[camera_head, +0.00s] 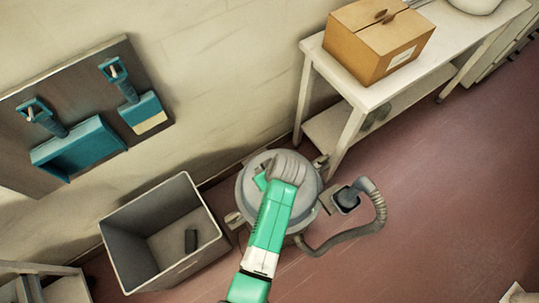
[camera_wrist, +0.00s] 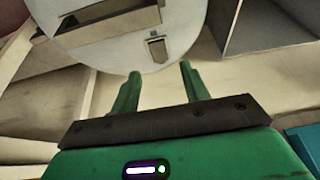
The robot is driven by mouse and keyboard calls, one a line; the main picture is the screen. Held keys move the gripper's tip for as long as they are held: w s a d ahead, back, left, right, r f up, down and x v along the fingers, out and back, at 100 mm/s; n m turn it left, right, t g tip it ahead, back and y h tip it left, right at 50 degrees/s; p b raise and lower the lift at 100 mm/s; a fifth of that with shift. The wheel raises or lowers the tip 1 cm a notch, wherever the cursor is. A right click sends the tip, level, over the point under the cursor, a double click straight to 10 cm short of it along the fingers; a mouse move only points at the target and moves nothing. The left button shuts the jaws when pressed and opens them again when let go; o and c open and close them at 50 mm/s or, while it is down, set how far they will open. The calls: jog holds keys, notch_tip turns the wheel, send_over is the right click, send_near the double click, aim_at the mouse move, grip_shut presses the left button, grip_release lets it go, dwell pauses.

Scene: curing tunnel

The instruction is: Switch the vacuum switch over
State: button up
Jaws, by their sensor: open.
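The vacuum (camera_head: 247,202) is a grey round canister on the floor, and my arm covers part of it in the head view. Its pale round lid fills the top of the wrist view (camera_wrist: 185,22). A small switch (camera_wrist: 156,48) sits on the lid near its edge, close to a recessed handle slot (camera_wrist: 110,20). My gripper (camera_wrist: 160,70) is open and empty. Its two green fingers are apart and point toward the lid, with the switch between and beyond their tips. I cannot tell whether either finger touches the lid. The switch is not clear in the head view.
A grey open bin (camera_head: 157,236) with a small dark block (camera_head: 191,240) inside stands left of the vacuum. The hose (camera_head: 375,212) curls on the right. A white table (camera_head: 375,92) with a cardboard box (camera_head: 377,42) stands behind. The red floor at right is clear.

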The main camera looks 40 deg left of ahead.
jog(key=b+x, duration=0.3)
jog(key=x, duration=0.4)
jog(key=shift+w, duration=0.1)
